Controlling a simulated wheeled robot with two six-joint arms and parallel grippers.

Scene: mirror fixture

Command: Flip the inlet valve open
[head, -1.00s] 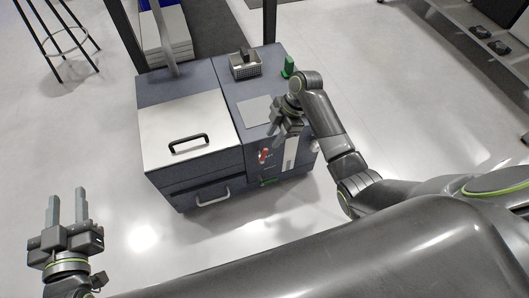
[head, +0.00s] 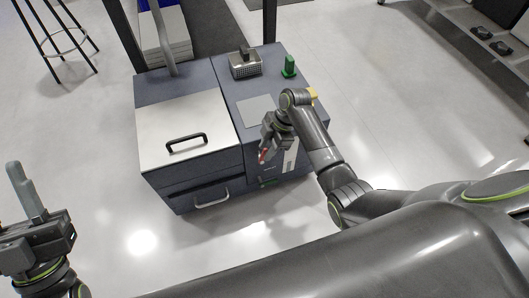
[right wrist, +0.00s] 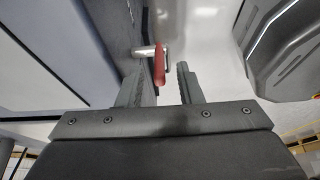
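The inlet valve shows as a red lever (head: 263,155) on the front right of the grey machine; the gripper partly covers it in the head view. In the right wrist view the red lever (right wrist: 160,64) sticks out on a short metal stem from the dark panel. My right gripper (head: 266,146) is at the lever. Its two fingers (right wrist: 160,80) stand apart, with the lever's end at the gap, closer to the left finger; contact cannot be told. My left gripper (head: 27,188) is far left over the floor; only one finger shows clearly.
The grey machine (head: 190,185) has a pale lid (head: 188,120) with a black handle (head: 187,142) and a drawer handle (head: 211,199) below. A green knob (head: 289,66) and a mesh box (head: 244,66) sit on top. A stool (head: 60,40) stands far left.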

